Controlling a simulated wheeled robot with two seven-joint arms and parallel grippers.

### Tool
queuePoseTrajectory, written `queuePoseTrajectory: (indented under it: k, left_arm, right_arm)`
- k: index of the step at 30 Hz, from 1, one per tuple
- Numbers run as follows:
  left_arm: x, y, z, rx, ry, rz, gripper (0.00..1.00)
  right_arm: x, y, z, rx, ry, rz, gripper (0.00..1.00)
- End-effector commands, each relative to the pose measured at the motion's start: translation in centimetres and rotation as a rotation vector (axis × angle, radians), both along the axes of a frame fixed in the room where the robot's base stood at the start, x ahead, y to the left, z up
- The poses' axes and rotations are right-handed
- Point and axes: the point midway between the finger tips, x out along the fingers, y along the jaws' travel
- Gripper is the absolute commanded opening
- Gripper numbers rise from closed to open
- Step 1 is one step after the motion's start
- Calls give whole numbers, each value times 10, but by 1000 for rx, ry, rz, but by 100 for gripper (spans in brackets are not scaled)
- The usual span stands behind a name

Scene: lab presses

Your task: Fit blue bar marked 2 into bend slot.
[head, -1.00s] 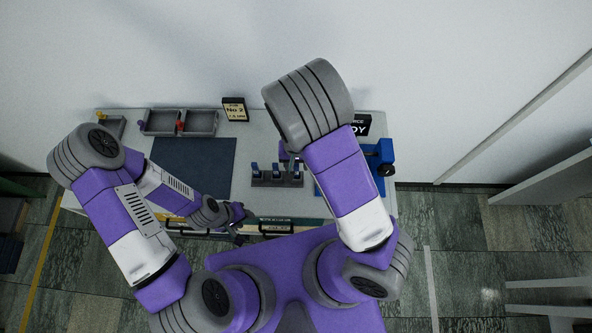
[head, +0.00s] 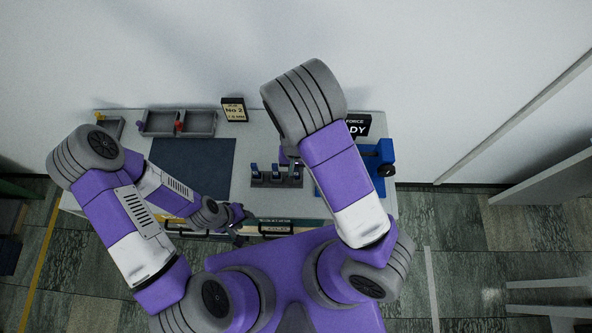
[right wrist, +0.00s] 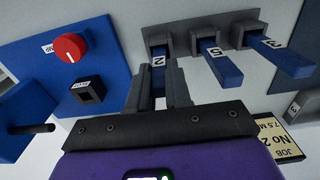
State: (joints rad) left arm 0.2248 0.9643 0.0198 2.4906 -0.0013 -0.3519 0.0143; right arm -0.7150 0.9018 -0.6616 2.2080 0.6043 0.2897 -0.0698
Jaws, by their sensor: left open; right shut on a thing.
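The blue bar marked 2 (right wrist: 158,62) is between the fingers of my right gripper (right wrist: 162,84), which is shut on it. The bar's far end is still at the grey holder of the rack; I cannot tell whether it is clear of it. In the head view the rack (head: 262,183) stands at the table's front middle, with my right gripper above it largely hidden by my arm. The blue press (head: 384,152) is to its right, partly covered by my arm. A dark square socket (right wrist: 90,89) shows on a blue panel; its label is hard to read. My left gripper (head: 243,219) is open near the front edge.
Two other blue bars (right wrist: 221,64) sit in the rack beside the held one. A red knob (right wrist: 69,47) and a dark lever (right wrist: 30,128) stick out near the socket. A job sign (head: 234,110), grey bins (head: 197,123) and a dark mat (head: 192,165) lie left.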

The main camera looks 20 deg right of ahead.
Motion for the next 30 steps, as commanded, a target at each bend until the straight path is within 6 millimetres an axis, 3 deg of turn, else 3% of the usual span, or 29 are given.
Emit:
queuePoseTrajectory:
  k: [5,15,23,26,30]
  left_arm:
    - [0,0,2,0,0,0,43]
    - [0,0,19,0,0,0,43]
    - [0,0,24,0,0,0,43]
    - [0,0,24,0,0,0,43]
    - [0,0,24,0,0,0,43]
  right_arm:
    - [1,0,8,0,-2,1,0]
    - [1,1,74,3,-4,3,0]
    - [1,-1,100,2,-1,0,0]
    - [3,-12,101,7,5,-4,0]
    - [8,-45,103,17,13,-7,0]
